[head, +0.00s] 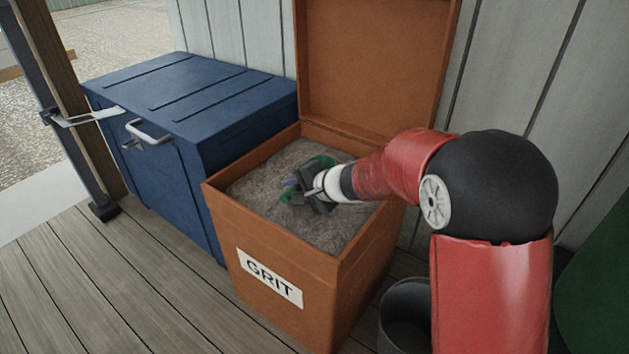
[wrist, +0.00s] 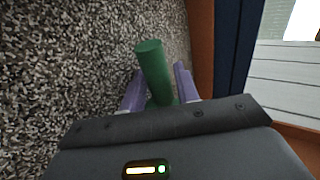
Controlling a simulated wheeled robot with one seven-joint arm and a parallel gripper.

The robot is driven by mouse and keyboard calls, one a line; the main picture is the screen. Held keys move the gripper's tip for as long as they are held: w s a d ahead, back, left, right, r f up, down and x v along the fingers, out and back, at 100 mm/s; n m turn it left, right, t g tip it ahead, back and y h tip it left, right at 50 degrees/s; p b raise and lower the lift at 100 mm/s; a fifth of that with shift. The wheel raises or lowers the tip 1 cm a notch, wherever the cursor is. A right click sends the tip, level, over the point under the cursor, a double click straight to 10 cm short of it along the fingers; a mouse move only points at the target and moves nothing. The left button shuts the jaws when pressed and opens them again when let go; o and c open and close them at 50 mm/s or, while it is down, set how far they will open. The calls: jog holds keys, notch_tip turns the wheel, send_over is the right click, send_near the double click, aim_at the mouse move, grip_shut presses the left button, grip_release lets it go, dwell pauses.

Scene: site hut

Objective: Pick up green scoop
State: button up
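The green scoop lies on the grit in the orange bin. My gripper (head: 288,188) is down inside the bin, close over the grit. Its two purple fingers (wrist: 160,78) are on either side of the handle. The left finger is partly behind the handle, and a narrow gap shows at the right finger. My gripper hides much of the scoop.
The orange grit bin (head: 268,240) has raised walls and its lid (head: 375,60) stands open at the back. A blue chest (head: 190,100) is close on its left. A grey bucket (head: 405,310) stands at its right front. Plank floor (head: 90,290) is clear at the front left.

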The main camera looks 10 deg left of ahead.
grip_shut()
jog(key=shift+r, duration=0.1)
